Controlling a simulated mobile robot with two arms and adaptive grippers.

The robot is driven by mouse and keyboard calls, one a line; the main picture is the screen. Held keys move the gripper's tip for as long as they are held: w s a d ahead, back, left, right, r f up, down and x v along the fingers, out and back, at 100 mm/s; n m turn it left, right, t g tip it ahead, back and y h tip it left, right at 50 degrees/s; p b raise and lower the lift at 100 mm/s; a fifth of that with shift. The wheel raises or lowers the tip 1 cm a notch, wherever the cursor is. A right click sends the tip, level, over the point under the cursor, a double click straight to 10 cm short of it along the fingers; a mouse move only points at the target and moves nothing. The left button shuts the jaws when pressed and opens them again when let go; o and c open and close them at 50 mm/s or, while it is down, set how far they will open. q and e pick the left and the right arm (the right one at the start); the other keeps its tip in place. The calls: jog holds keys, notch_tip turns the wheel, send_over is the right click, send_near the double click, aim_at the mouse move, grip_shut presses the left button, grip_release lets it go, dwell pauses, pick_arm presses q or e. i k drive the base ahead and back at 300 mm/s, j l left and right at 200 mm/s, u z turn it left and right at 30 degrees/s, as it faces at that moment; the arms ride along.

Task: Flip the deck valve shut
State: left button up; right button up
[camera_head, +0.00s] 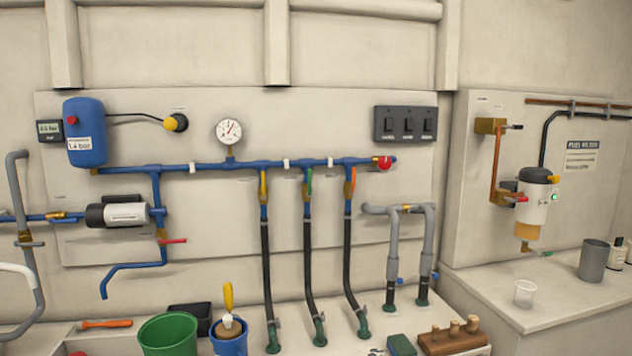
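Three small lever valves hang from the blue manifold pipe (260,164) on the wall panel. One has a yellow lever (263,186), one a green lever (309,182) and one an orange lever (352,181). All three levers look roughly vertical, in line with the black hoses below them. Small tags beside them are too small to read, so I cannot tell which valve is the deck valve. A red knob (384,163) sits at the pipe's right end. Neither of my grippers is in view.
A blue tank (86,132), a pump (118,213) with a red-handled valve (172,241), a gauge (229,131) and a switch panel (405,124) are on the wall. Below stand a green bucket (168,336), a blue bucket (229,341) and a brown block (453,341). Space before the levers is clear.

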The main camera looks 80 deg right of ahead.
aim_at(352, 192)
jog(key=z, duration=3)
